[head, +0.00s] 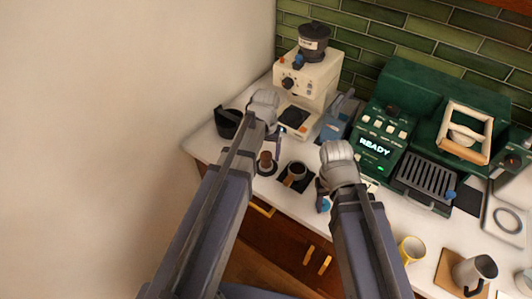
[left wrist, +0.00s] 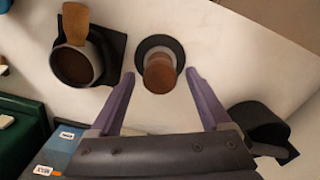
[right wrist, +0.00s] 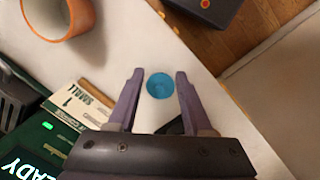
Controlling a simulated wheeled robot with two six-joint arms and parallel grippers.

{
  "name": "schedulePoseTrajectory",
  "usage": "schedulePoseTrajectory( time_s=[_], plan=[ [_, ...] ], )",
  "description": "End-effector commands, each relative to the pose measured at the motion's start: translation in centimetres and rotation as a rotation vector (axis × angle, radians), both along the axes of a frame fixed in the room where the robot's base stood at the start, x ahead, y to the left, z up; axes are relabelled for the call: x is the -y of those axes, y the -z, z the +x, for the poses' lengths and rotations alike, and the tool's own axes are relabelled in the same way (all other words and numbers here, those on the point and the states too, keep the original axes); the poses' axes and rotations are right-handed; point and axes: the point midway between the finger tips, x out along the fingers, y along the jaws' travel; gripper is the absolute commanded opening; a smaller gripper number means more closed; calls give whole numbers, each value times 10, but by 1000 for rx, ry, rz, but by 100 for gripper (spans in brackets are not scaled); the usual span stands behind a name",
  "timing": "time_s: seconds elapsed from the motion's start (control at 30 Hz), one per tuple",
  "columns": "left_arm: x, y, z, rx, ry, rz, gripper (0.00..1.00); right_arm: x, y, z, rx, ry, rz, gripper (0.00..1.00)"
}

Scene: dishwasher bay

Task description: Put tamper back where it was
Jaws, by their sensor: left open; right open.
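The tamper (head: 265,161) has a brown wooden handle. It stands upright on a dark round mat (left wrist: 173,41) near the front of the white counter. My left gripper (head: 272,143) is open and empty. In the left wrist view the tamper (left wrist: 158,74) shows between and beyond its two fingertips, with no finger seen touching it. My right gripper (right wrist: 159,74) is open and empty. Its fingertips point toward a small blue round object (right wrist: 159,86) on the counter, which also shows in the head view (head: 325,206).
A portafilter with a wooden handle (left wrist: 75,55) rests on a dark square mat beside the tamper. A black container (head: 228,123) stands left. A cream grinder (head: 305,80) and green espresso machine (head: 376,143) stand behind. A yellow-rimmed mug (head: 411,249) and metal pitcher (head: 474,272) are right.

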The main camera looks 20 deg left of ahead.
Motion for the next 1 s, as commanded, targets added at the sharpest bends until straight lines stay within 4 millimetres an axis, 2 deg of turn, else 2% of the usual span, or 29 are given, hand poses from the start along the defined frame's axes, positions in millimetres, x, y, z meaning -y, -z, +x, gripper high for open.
schedulePoseTrajectory(
  time_s=[0.03, 0.6, 0.73, 0.9, 0.97, 1.0],
  plan=[
    [0, -12, 0, 0, 0, 0, 81, 0, -12, 0, 0, 0, 0, 50],
    [0, -97, 0, 0, 0, 0, 81, 0, -97, 0, 0, 8, 2, 50],
    [0, -106, 0, 0, 0, 0, 81, 0, -106, 0, 1, 11, 2, 50],
    [0, -107, -1, 0, 1, 0, 81, 0, -107, 0, 0, 12, 3, 50],
    [7, -106, -7, -2, 17, 3, 81, 0, -106, 0, 0, 12, 3, 50],
    [16, -106, -17, -5, 40, 8, 81, 0, -106, 0, 0, 12, 3, 50]
  ],
)
